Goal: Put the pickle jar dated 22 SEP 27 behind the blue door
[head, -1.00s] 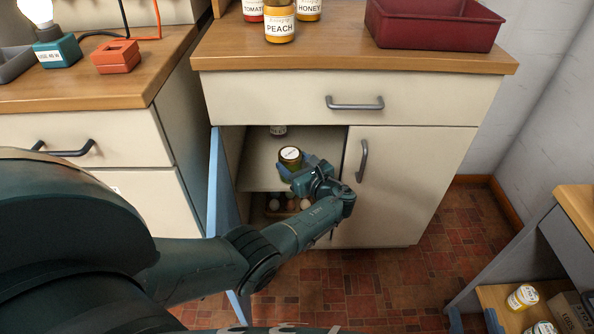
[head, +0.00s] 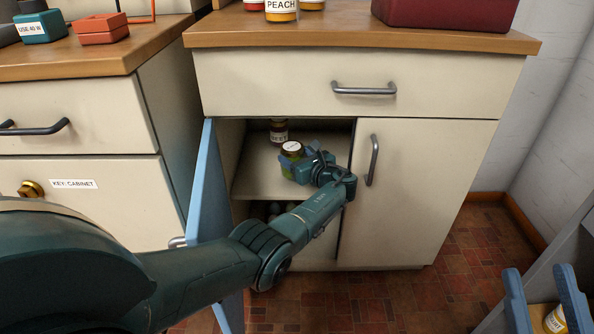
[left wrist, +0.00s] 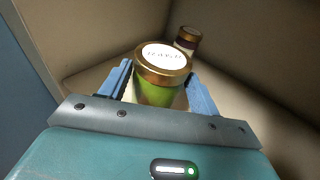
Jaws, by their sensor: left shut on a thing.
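The pickle jar (head: 293,160), green with a gold lid, is in my left gripper (head: 296,163), inside the open cabinet at the upper shelf (head: 262,178). It stands about upright; I cannot tell whether it touches the shelf. In the left wrist view the jar (left wrist: 160,78) sits between both blue fingers (left wrist: 160,92); the white lid label carries print too small to read. The blue door (head: 208,190) stands open at the left of the compartment.
A second jar (head: 279,132) stands deeper on the shelf, and also shows in the left wrist view (left wrist: 187,40). Eggs sit in the dark lower compartment. A closed cream door (head: 410,200) borders the opening at right. Another jar (head: 556,318) is low at far right.

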